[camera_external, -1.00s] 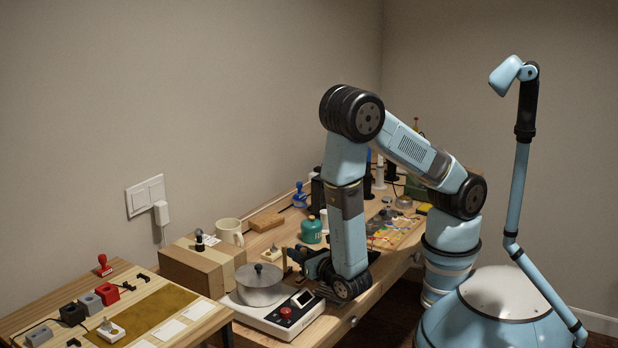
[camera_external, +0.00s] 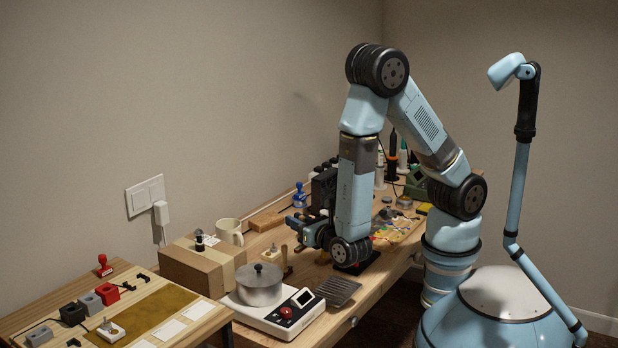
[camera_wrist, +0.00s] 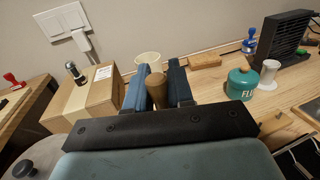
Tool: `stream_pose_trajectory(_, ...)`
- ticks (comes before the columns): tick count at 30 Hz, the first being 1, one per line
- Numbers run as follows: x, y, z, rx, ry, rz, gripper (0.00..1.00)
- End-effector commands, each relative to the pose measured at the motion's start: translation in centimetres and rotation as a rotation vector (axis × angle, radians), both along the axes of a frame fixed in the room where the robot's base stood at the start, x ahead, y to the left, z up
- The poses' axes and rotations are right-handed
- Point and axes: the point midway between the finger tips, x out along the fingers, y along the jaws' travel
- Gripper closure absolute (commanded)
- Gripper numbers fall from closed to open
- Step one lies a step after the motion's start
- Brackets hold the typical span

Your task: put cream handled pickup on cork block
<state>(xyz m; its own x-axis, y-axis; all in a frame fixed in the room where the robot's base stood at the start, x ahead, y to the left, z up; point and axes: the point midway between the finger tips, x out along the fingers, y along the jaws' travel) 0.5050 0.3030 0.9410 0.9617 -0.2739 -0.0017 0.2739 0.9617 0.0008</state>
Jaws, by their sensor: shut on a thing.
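My gripper (camera_wrist: 157,92) is shut on a brown, round-topped handle (camera_wrist: 156,87), which shows between its dark blue fingers. The handle's lower part is hidden, so I cannot tell what it belongs to. In the external view my gripper (camera_external: 298,226) is above the bench, fingers pointing left. A small cream piece with a knob (camera_external: 270,253) sits on the bench behind the pot.
A cardboard box (camera_external: 196,267), a mug (camera_external: 229,231), and a pot (camera_external: 259,285) on a scale (camera_external: 292,318) stand left of my gripper.

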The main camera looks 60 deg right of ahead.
Motion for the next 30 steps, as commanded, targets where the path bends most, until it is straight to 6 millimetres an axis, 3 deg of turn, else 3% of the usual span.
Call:
stream_pose_trajectory(11, 6.7, -6.8, 2.0, 0.007, 0.001, -0.132, 1.00)
stream_pose_trajectory(18, 10.6, -12.8, 3.5, 0.008, 0.000, -0.226, 1.00)
stream_pose_trajectory(24, 13.1, -18.1, 4.7, 0.006, 0.000, -0.302, 1.00)
stream_pose_trajectory(30, 14.4, -22.1, 5.6, 0.003, -0.003, -0.356, 1.00)
